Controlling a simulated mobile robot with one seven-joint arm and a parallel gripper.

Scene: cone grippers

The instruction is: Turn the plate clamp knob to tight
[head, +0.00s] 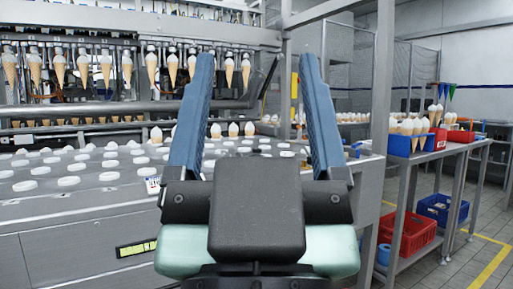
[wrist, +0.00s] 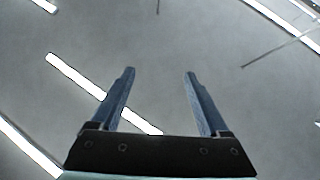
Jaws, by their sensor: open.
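My gripper (head: 256,57) is raised in front of the machine in the head view, its two blue fingers pointing up. The fingers are wide apart with nothing between them. In the wrist view my gripper (wrist: 160,73) is open and empty against the ceiling. I cannot make out the plate clamp knob for certain in either view. A small blue part (head: 354,149) shows at the right end of the machine's plate (head: 85,200), but I cannot tell whether it is the knob. My gripper hides the middle of the plate.
A row of cones (head: 59,70) hangs over the machine. Many white round pieces (head: 69,183) cover the plate. On the right stand a metal rack (head: 407,180) with a blue cone box (head: 400,144), and a red crate (head: 413,232). Open floor (head: 430,272) lies at lower right.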

